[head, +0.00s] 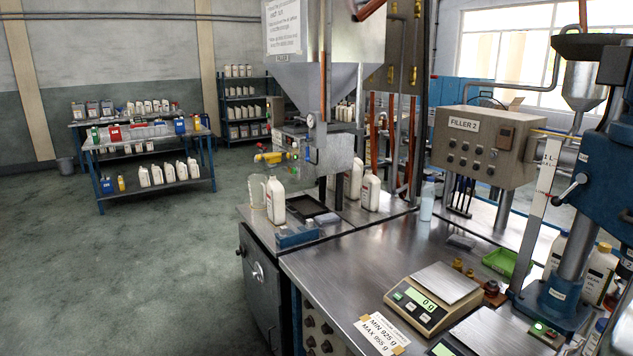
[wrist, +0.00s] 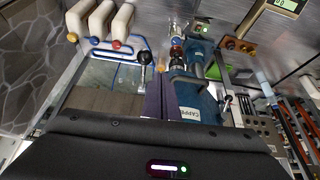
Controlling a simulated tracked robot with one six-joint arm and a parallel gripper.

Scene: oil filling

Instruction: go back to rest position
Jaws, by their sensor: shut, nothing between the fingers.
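My gripper (wrist: 160,100) shows in the wrist view only, at the lower middle. Its two dark purplish fingers are together, with nothing between them. Behind the fingers stands the blue capper (wrist: 196,98), and it appears close to them; I cannot tell the gap. The wrist view is tilted. In the head view my arm and gripper do not show, and the blue capper column (head: 605,170) stands at the right edge.
A scale (head: 432,298) reading 0 g sits on the steel bench (head: 335,275). White bottles (head: 275,200) stand by the filler (head: 315,150). Filler 2 (head: 480,150) and a green tray (head: 503,262) are further right. White bottles (wrist: 100,20) show in the wrist view. Open floor (head: 150,265) lies left.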

